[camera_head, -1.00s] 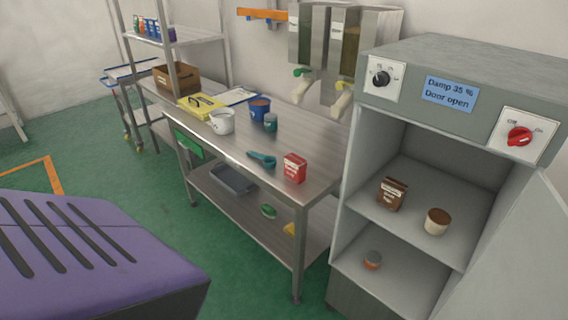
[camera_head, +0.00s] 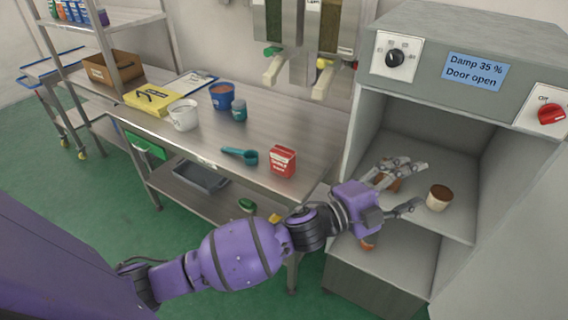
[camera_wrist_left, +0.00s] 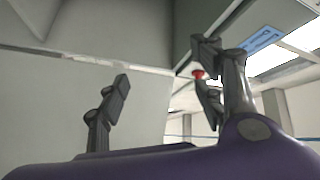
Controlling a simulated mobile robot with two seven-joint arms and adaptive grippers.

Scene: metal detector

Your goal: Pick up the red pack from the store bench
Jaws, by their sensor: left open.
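The red pack (camera_head: 282,161) stands upright on the front right part of the steel store bench (camera_head: 310,135), with a white label on its front. My left gripper (camera_head: 408,186) is open, to the right of the pack, in front of the opening of the grey cabinet. Its fingers point right and cover most of a brown pack on the cabinet shelf. In the left wrist view the open fingers (camera_wrist_left: 163,100) have nothing between them, and the red pack does not show. My right gripper is not in view.
A teal scoop (camera_head: 240,155) lies just left of the red pack. A white pot (camera_head: 183,114), a blue tub (camera_head: 222,96) and a teal jar (camera_head: 239,109) stand farther back. The open grey cabinet (camera_head: 425,75) holds a brown-lidded jar (camera_head: 439,198). Dispenser spouts (camera_head: 274,69) hang above the bench.

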